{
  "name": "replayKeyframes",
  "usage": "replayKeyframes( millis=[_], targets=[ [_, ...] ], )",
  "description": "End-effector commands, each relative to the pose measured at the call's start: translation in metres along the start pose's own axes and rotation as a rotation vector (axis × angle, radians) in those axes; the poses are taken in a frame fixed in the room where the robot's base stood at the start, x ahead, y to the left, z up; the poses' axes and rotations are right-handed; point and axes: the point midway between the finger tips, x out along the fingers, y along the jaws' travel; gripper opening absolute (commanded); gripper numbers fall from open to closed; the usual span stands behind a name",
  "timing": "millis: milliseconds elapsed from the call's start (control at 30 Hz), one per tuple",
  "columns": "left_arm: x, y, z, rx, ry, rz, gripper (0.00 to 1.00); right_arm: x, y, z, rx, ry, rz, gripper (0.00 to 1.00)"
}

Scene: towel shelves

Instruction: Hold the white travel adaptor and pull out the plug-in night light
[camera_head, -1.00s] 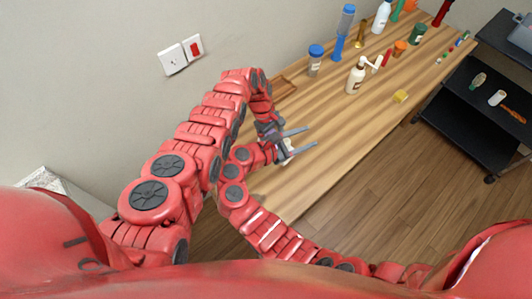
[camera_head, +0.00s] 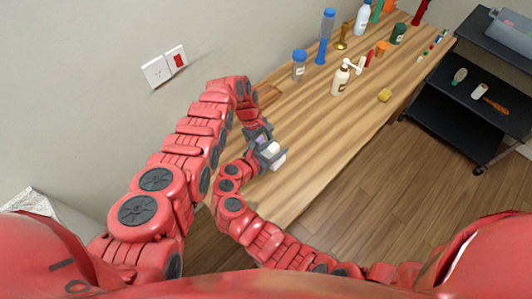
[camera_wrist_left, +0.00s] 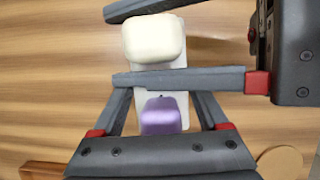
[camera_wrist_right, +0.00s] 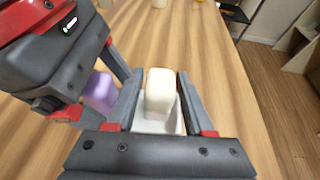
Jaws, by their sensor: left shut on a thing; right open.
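A white travel adaptor (camera_wrist_left: 161,98) shows as a flat white body near the table's near left end. A cream rounded block, seemingly the night light (camera_wrist_left: 154,38), sits against one end of it. A purple block (camera_wrist_left: 161,116) sits on the other part. My left gripper (camera_wrist_left: 162,92) has its fingers on either side of the adaptor, by the purple block. My right gripper (camera_wrist_right: 160,84) is open, one finger on each side of the cream block (camera_wrist_right: 160,92); contact cannot be told. In the head view my right gripper (camera_head: 267,149) and the cream block (camera_head: 275,155) show small.
A black shelf cart (camera_head: 460,115) is at the right.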

Motion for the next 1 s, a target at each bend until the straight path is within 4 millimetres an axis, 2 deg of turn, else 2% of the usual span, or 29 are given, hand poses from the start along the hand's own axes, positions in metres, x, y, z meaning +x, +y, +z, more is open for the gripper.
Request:
replayKeyframes(
  millis=[200,467,500,700,800,1000],
  targets=[
    [0.000,0.000,0.000,0.000,0.000,0.000,0.13,0.018,0.000,0.000,0.001,0.000,0.001,0.53],
    [0.000,0.000,0.000,0.000,0.000,0.000,0.13,0.019,0.001,0.000,0.001,0.000,0.002,0.53],
    [0.000,0.000,0.000,0.000,0.000,0.000,0.13,0.019,0.001,0.000,0.001,0.000,0.002,0.51],
    [0.000,0.000,0.000,0.000,0.000,0.000,0.13,0.019,0.001,0.000,0.001,0.000,0.002,0.15],
    [0.000,0.000,0.000,0.000,0.000,0.000,0.13,0.019,0.001,0.000,0.001,0.000,0.002,0.00],
    [0.000,0.000,0.000,0.000,0.000,0.000,0.13,0.019,0.001,0.000,0.001,0.000,0.002,0.00]
  ],
)
